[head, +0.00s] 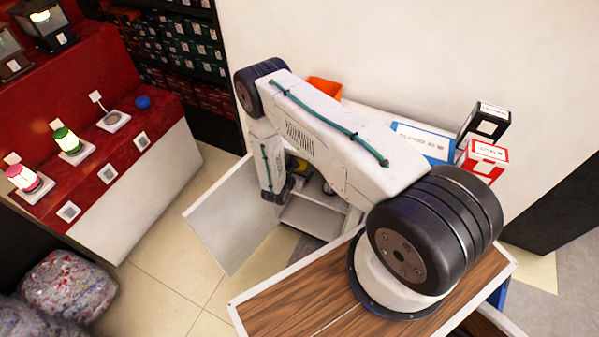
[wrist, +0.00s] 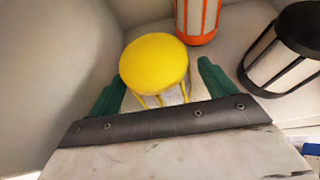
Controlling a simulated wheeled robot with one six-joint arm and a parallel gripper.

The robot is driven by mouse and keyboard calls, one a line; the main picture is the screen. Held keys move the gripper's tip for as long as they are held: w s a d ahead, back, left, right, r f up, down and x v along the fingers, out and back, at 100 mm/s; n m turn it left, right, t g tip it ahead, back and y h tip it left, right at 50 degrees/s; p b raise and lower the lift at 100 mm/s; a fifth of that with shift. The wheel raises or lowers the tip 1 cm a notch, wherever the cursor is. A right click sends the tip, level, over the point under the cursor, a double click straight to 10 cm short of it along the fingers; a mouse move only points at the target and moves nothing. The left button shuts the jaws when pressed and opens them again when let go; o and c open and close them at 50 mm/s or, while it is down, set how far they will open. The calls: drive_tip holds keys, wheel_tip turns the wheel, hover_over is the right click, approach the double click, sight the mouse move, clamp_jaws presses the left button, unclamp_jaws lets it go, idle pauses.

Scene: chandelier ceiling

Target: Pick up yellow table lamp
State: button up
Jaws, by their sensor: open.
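The yellow table lamp (wrist: 155,65) stands in the wrist view with its round yellow top facing the camera and thin yellow bars below. My gripper (wrist: 158,88) is open, with one green finger on each side of the lamp's lower part. I cannot tell whether the fingers touch it. In the head view, a small yellow patch of the lamp (head: 297,165) shows inside the open cabinet (head: 308,216), beside my arm. My arm hides most of the cabinet's inside.
An orange lamp (wrist: 198,18) stands just behind the yellow one, and a black lamp (wrist: 285,50) stands to the right. A pale wall (wrist: 60,75) is close on the left. The white cabinet door (head: 232,215) is open. Boxes (head: 483,150) stand on top.

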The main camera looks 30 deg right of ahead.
drive_tip(key=shift+w+d+f, duration=0.3)
drive_tip(key=shift+d+f, duration=0.05)
drive_tip(key=shift+d, duration=0.1)
drive_tip(key=c, duration=1.2)
drive_tip(key=shift+r, duration=0.15)
